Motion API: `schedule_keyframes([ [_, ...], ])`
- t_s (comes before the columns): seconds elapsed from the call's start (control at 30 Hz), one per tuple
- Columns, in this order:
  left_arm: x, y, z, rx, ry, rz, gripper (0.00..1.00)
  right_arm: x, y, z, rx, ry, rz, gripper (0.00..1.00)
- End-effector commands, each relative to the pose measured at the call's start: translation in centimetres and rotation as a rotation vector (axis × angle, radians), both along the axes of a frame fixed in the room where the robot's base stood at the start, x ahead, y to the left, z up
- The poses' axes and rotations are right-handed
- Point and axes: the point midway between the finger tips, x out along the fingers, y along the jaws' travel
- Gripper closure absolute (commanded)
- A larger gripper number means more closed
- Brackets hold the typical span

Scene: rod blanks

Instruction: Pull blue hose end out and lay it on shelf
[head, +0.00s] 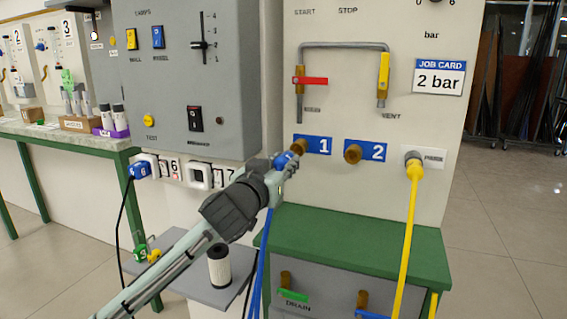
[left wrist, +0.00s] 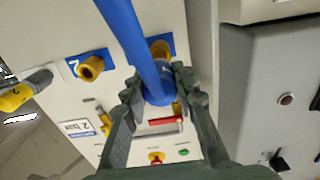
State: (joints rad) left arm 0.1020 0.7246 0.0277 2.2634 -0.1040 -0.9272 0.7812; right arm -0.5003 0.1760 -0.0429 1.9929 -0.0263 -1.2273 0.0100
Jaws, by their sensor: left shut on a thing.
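My left gripper (head: 289,163) is in front of the panel beside the number 1 port. It is shut on the blue hose end (head: 281,159); the blue hose (head: 266,235) hangs down from it. In the left wrist view the fingers (left wrist: 160,90) close around the hose end (left wrist: 157,94). The brass port 1 fitting (head: 300,146) shows beside the hose in the wrist view (left wrist: 160,49); the end looks off it, but the gap is hard to judge. A green-topped ledge (head: 340,235) lies below the ports. A grey shelf (head: 190,285) is at lower left. My right gripper is not in view.
Brass port 2 (head: 353,153) looks empty. A yellow hose (head: 408,230) hangs from the right fitting across the green ledge. A white cylinder with a dark top (head: 219,266) stands on the grey shelf. The green ledge is clear left of the yellow hose.

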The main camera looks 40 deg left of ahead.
Motion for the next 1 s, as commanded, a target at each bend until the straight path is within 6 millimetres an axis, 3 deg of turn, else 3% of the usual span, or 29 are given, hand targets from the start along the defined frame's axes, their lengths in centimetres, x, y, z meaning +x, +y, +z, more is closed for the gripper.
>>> schedule_keyframes([
  [1.0, -5.3, -1.3, 0.0, -0.001, 0.000, -0.001, 1.00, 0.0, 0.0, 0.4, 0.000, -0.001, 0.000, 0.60],
])
